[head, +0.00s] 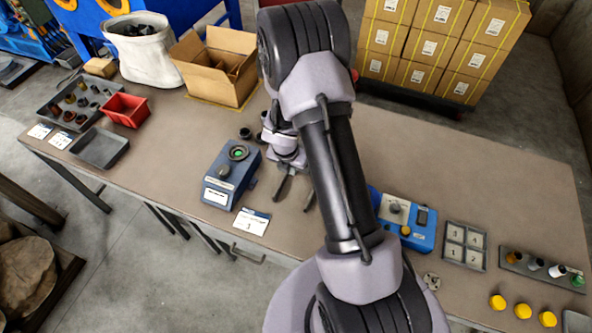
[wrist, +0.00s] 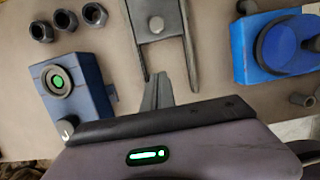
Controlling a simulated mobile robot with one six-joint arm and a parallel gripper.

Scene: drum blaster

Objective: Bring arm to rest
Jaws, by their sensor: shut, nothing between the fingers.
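My arm rises across the middle of the head view and bends down over the table (head: 430,160). In the wrist view my gripper (wrist: 157,92) is shut, its two grey fingers together and empty. It points toward a grey two-pronged piece (wrist: 165,42) with a round knob, apart from the fingers in the picture; the height gap cannot be told. In the head view my wrist hangs just right of the blue box with a green button (head: 232,172), and the fingertips are hard to make out there. The box also shows at left in the wrist view (wrist: 78,95).
A blue device (head: 420,232) stands to the right, beside a numbered tray (head: 464,246) and a rack of small parts (head: 540,268). Yellow caps (head: 522,311) lie near the front edge. An open carton (head: 215,72), white bag (head: 145,58) and red bin (head: 124,110) stand at left.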

